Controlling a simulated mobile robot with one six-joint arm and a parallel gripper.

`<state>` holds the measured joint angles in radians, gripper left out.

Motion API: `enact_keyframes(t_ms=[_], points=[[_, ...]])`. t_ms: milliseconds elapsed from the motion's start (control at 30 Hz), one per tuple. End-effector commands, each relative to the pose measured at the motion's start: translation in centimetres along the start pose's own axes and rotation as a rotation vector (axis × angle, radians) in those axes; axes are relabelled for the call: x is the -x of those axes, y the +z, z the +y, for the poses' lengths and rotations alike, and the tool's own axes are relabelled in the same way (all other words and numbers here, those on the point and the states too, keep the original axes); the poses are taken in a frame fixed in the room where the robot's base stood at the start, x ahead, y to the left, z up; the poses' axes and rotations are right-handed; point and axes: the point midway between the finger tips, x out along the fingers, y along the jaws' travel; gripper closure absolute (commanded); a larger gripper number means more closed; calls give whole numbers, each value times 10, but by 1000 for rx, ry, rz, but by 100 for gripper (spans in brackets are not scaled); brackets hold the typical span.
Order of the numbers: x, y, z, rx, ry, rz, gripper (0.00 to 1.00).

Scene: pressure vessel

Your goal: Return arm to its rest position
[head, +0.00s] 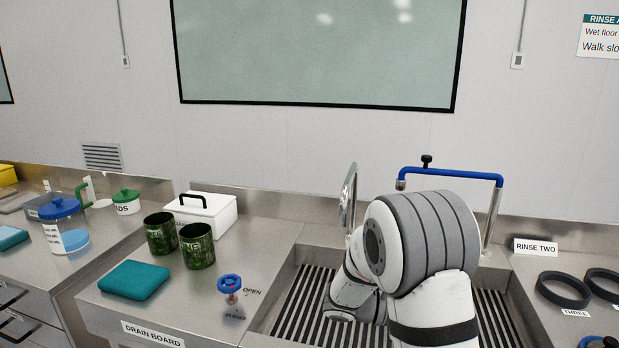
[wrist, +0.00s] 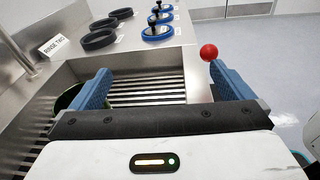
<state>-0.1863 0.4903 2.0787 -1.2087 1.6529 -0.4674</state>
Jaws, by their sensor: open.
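My arm stands over the ribbed sink in the head view, and its links hide part of the basin. My gripper (wrist: 165,95) shows in the wrist view with its two blue fingers spread wide. Nothing is between the fingers. The ribbed sink floor (wrist: 150,88) lies below and beyond them. A small red ball (wrist: 208,51) appears just left of the right finger's tip; I cannot tell what it belongs to. A dark green round thing (wrist: 68,98) is partly hidden behind the left finger.
Left of the sink (head: 292,300) are a blue valve knob (head: 229,284), two green mugs (head: 197,246), a teal cloth (head: 134,280) and a white box (head: 200,215). Black rings (head: 563,289) lie on the right counter.

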Motion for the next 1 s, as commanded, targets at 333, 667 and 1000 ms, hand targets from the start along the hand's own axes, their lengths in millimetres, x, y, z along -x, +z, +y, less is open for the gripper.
enact_keyframes(t_ms=[333,667,1000], points=[[-11,9,-54,-191,-168,265,0],[15,5,-138,-625,-489,756,0],[71,8,-181,-1102,-834,1213,0]])
